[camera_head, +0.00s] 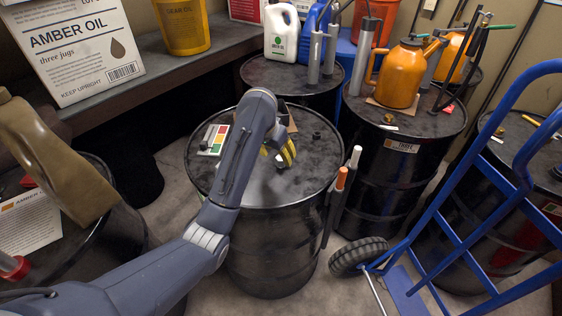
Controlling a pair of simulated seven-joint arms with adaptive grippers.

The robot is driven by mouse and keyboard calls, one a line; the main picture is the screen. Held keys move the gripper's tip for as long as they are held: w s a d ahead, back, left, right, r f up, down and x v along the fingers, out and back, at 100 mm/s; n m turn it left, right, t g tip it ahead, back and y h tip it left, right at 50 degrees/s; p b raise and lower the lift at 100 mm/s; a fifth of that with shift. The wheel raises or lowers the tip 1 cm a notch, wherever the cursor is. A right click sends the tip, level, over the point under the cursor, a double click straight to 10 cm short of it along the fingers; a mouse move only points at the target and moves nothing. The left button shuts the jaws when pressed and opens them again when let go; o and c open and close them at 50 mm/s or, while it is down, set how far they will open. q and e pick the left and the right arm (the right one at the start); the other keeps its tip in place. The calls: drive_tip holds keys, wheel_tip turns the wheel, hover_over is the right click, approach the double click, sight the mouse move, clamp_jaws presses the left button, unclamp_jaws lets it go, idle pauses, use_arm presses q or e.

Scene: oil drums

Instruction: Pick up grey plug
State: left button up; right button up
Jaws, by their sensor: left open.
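My left arm reaches in from the lower left over the middle black drum (285,290). Its gripper (281,155), with yellow-striped fingers, points down at the drum's lid and is open. A small dark grey plug-like piece (316,136) stands on the lid to the right of the gripper, apart from it. Another small dark spot with a light edge lies right by the fingertips; it is partly hidden, and I cannot tell whether it is a plug. My right gripper is not in view.
A colour-striped card (213,139) lies on the lid's left. Other drums stand behind, right and left. An orange oil can (401,75) stands behind right. A blue hand truck (462,230) fills the right.

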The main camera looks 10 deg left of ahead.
sight(280, 159)
use_arm(q)
drive_tip(key=shift+x, duration=2.45)
drive_tip(key=shift+c, duration=0.3)
drive_tip(key=shift+s, duration=0.1)
clamp_jaws()
